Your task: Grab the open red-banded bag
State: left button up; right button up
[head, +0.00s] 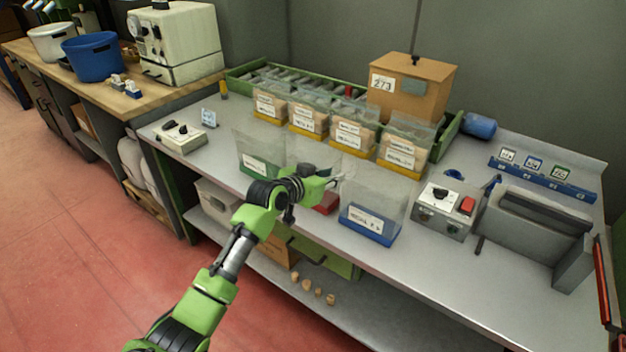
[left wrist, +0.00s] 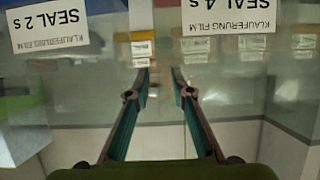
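The red-banded bag stands in the middle of the front row on the steel bench. Its clear film (head: 308,152) shows above my arm and part of its red band (head: 327,203) shows below it; the rest is hidden. My left gripper (head: 342,178) is at the right side of this bag, near its upper part. In the left wrist view the two fingers (left wrist: 163,78) are apart, with clear film and upside-down labels around and beyond them. I cannot tell whether film lies between the fingers. My right gripper is not in view.
A green-banded bag (head: 257,160) stands left and a blue-banded bag (head: 370,216) right, close by. Filled yellow-banded bags (head: 352,138) stand behind. A grey sealer box (head: 444,211) with a red button is at right. Several corks (head: 313,290) lie on the lower shelf.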

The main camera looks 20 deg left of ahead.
pick_arm(q)
jog(key=shift+w+d+f, duration=0.2)
jog(key=shift+w+f, duration=0.05)
jog(key=shift+w, duration=0.3)
grip_shut()
